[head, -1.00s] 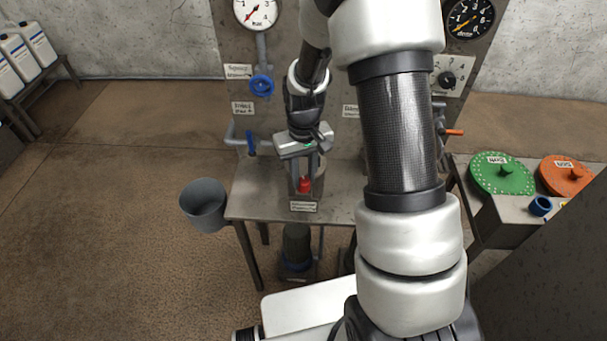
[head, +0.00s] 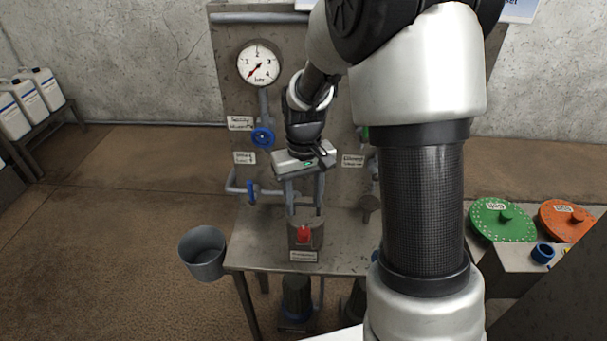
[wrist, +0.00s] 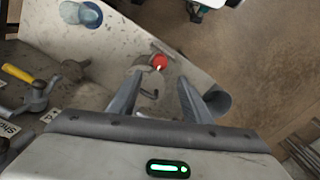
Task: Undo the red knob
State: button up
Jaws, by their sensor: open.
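The red knob (head: 303,235) sits on the front of a grey cylindrical housing (head: 318,226) on the metal bench, above a small label. My gripper (head: 304,212) is above the housing, pointing down, its two fingers apart with nothing between them. In the wrist view the red knob (wrist: 159,62) shows beyond the fingers, apart from them. My gripper (wrist: 160,105) is open there, with a small dark hook-like part visible between the fingers.
A panel behind carries a gauge (head: 258,63) and blue valve handles (head: 263,137). Green (head: 502,220) and orange (head: 566,219) discs lie on the right bench. My arm hides part of the panel and bench.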

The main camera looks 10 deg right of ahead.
notch_tip(320, 180, up, 8)
jog(key=shift+r+p, duration=0.15)
jog(key=shift+p, duration=0.15)
dwell(0.3)
jog(key=s+r+m+t+p, duration=0.1)
jog(key=s+r+t+p, duration=0.4)
jog(key=s+r, duration=1.3)
jog(key=shift+s+t+p, duration=0.3)
jog(key=shift+s+p, duration=0.1)
jog(key=shift+s, duration=0.2)
jog(key=shift+d+r, duration=0.1)
jog(key=shift+c, duration=0.3)
